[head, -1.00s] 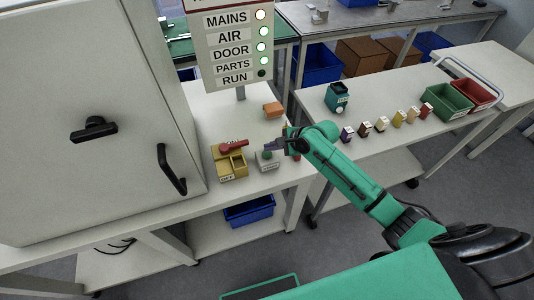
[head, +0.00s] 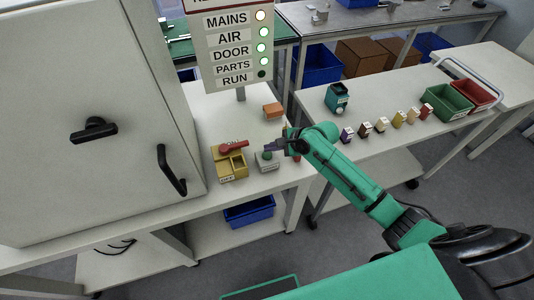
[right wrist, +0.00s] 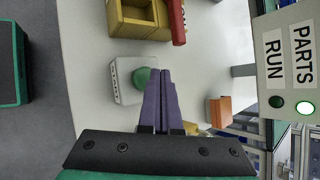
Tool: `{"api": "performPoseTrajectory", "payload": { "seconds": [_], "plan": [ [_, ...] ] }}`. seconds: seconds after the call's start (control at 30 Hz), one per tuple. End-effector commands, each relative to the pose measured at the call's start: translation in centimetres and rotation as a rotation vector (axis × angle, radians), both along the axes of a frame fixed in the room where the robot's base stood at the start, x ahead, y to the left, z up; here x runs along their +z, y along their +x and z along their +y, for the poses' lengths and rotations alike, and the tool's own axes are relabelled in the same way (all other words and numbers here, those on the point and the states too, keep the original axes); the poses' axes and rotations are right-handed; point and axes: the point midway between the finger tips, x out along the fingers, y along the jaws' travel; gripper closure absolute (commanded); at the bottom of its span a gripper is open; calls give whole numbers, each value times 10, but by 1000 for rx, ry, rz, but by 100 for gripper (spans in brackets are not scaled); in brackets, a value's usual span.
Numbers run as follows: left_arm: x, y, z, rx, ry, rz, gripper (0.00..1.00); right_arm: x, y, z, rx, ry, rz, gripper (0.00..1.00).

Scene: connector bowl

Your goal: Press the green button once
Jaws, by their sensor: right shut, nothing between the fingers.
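The green button (head: 267,155) sits on a small light-grey box on the white table, right of a yellow box with a red lever. In the right wrist view the green button (right wrist: 141,77) shows just left of my fingertips, on its pale box (right wrist: 125,92). My right gripper (head: 272,146) is shut and empty. Its purple fingers (right wrist: 160,75) lie together and appear above and beside the button; I cannot tell whether they touch it. My left gripper is not in view.
The yellow box (head: 239,171) with the red lever (head: 234,147) stands close by on the left. An orange block (head: 273,110) lies behind. A sign panel (head: 236,45) shows lit lamps for MAINS, AIR, DOOR and PARTS; the RUN lamp is dark. A large grey cabinet (head: 90,60) stands left.

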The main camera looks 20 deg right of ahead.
Motion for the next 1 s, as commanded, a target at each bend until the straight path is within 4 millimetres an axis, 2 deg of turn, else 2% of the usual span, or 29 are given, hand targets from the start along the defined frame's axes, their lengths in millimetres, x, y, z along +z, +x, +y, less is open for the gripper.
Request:
{"api": "performPoseTrajectory", "payload": {
  "seconds": [0.63, 1.0],
  "plan": [
    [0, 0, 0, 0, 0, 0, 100, 0, 0, 0, 0, 0, 0, 100],
    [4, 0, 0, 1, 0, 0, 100, -8, 0, 0, -1, 0, -1, 100]
  ]
}}
